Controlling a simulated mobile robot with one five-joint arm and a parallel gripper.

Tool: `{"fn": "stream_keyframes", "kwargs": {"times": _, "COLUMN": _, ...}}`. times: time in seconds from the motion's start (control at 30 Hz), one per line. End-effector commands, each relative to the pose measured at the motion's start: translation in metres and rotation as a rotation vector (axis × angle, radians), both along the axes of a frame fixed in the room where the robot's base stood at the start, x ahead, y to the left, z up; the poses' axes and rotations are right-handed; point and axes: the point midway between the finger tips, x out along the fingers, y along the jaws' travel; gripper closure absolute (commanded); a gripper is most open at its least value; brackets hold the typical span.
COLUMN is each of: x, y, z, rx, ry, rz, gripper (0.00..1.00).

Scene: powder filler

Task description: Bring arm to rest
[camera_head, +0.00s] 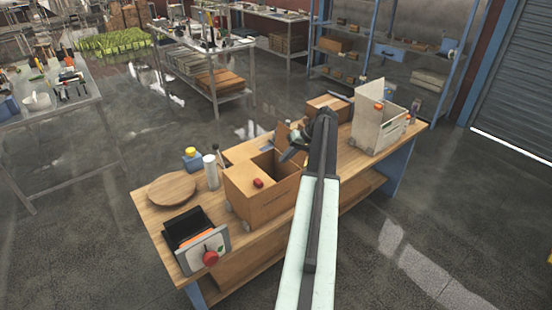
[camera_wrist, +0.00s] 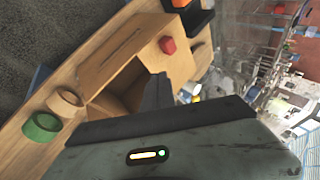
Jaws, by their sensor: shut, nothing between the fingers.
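My arm reaches from the bottom of the head view out over the wooden workbench (camera_head: 160,222). My gripper (camera_head: 292,150) is at its far end, beside the open wooden box (camera_head: 262,203). In the wrist view, my gripper's dark fingers (camera_wrist: 157,92) are together with nothing between them, in front of the box's opening (camera_wrist: 122,88). I cannot tell whether the fingers touch the box. My arm hides part of the bench behind the box.
On the bench are a round wooden board (camera_head: 171,188), a black bin with a red button (camera_head: 211,258), a white cylinder (camera_head: 211,171), a cardboard box (camera_head: 326,106) and a pale open-topped box (camera_head: 378,132). Grey floor lies open around the bench. Metal shelves (camera_head: 372,50) stand behind.

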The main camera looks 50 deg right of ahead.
Motion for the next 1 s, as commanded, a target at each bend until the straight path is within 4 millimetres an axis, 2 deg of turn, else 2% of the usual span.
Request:
{"fn": "stream_keyframes", "kwargs": {"times": 0.13, "x": -0.008, "y": -0.010, "z": 0.006, "rx": 0.001, "ry": 0.000, "rz": 0.002, "gripper": 1.00}}
{"fn": "stream_keyframes", "kwargs": {"times": 0.47, "x": -0.009, "y": -0.010, "z": 0.005, "rx": 0.000, "ry": -0.001, "rz": 0.002, "gripper": 1.00}}
{"fn": "stream_keyframes", "kwargs": {"times": 0.57, "x": 0.007, "y": 0.001, "z": 0.000, "rx": 0.000, "ry": 0.000, "rz": 0.028, "gripper": 1.00}}
{"fn": "stream_keyframes", "kwargs": {"times": 0.67, "x": 0.052, "y": 0.038, "z": -0.013, "rx": 0.000, "ry": 0.000, "rz": 0.103, "gripper": 1.00}}
{"fn": "stream_keyframes", "kwargs": {"times": 0.7, "x": 0.076, "y": 0.060, "z": -0.019, "rx": 0.000, "ry": 0.000, "rz": 0.145, "gripper": 1.00}}
{"fn": "stream_keyframes", "kwargs": {"times": 0.77, "x": 0.110, "y": 0.102, "z": -0.029, "rx": 0.000, "ry": -0.001, "rz": 0.214, "gripper": 1.00}}
{"fn": "stream_keyframes", "kwargs": {"times": 0.8, "x": 0.129, "y": 0.132, "z": -0.035, "rx": -0.001, "ry": 0.001, "rz": 0.260, "gripper": 1.00}}
{"fn": "stream_keyframes", "kwargs": {"times": 0.87, "x": 0.154, "y": 0.179, "z": -0.045, "rx": -0.007, "ry": 0.009, "rz": 0.329, "gripper": 1.00}}
{"fn": "stream_keyframes", "kwargs": {"times": 0.9, "x": 0.167, "y": 0.212, "z": -0.052, "rx": -0.013, "ry": 0.017, "rz": 0.376, "gripper": 1.00}}
{"fn": "stream_keyframes", "kwargs": {"times": 0.97, "x": 0.183, "y": 0.261, "z": -0.064, "rx": -0.026, "ry": 0.031, "rz": 0.445, "gripper": 1.00}}
{"fn": "stream_keyframes", "kwargs": {"times": 1.0, "x": 0.191, "y": 0.295, "z": -0.072, "rx": -0.037, "ry": 0.043, "rz": 0.490, "gripper": 1.00}}
